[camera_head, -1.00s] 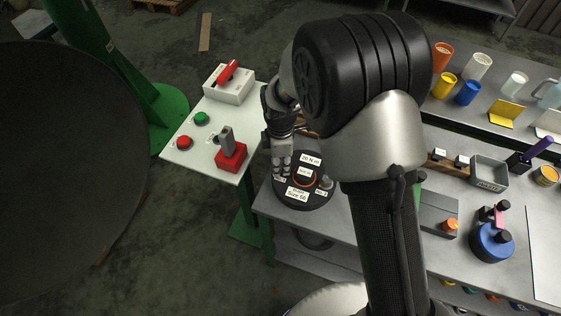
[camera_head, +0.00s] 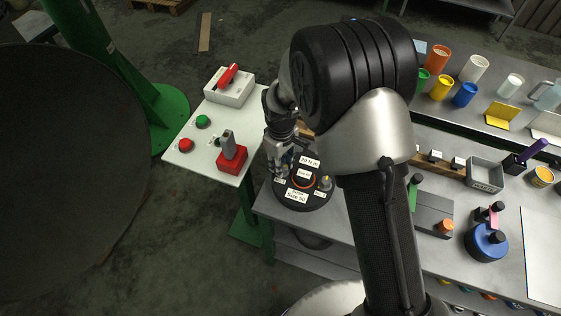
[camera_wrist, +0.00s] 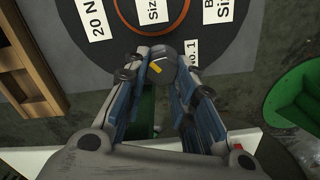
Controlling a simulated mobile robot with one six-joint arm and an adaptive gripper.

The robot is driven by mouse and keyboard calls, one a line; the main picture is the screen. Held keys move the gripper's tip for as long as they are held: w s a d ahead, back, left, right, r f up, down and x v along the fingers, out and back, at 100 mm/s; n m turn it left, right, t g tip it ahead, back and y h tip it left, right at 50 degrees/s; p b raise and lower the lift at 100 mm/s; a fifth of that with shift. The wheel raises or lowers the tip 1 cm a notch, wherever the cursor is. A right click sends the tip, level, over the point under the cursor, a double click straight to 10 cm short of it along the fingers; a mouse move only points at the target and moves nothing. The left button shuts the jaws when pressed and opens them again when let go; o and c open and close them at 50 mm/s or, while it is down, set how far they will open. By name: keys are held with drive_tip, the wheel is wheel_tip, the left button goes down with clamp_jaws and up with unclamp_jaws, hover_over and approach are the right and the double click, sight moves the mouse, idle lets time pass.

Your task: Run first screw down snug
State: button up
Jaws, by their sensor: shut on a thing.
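A black round fixture plate (camera_head: 302,205) with white labels such as "20 N m" and an orange ring (camera_head: 304,179) sits at the left end of the metal bench. My gripper (camera_head: 280,174) points down at the plate's left edge. In the wrist view my gripper (camera_wrist: 162,58) is shut on the first screw (camera_wrist: 157,70), a dark round head with a yellow mark, beside the "No. 1" label. How deep the screw sits is hidden. Another screw (camera_head: 325,182) stands on the plate's right side, away from my gripper.
A white side table (camera_head: 205,150) with a red block, buttons and a red-handled switch is close on the left. A wooden rack (camera_wrist: 25,60) lies near the plate. Cups, a grey bin (camera_head: 487,175) and a blue round part (camera_head: 487,243) stand farther right.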

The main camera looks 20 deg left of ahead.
drive_tip(key=m, duration=0.4)
drive_tip(key=shift+w+d+m, duration=0.1)
drive_tip(key=shift+w+m, duration=0.05)
drive_tip(key=shift+m, duration=0.15)
drive_tip(key=m+p, duration=0.1)
drive_tip(key=m, duration=0.3)
drive_tip(key=shift+w+d+m, duration=0.1)
drive_tip(key=shift+m, duration=0.3)
drive_tip(key=o, duration=1.1)
drive_tip(key=shift+c, duration=0.2)
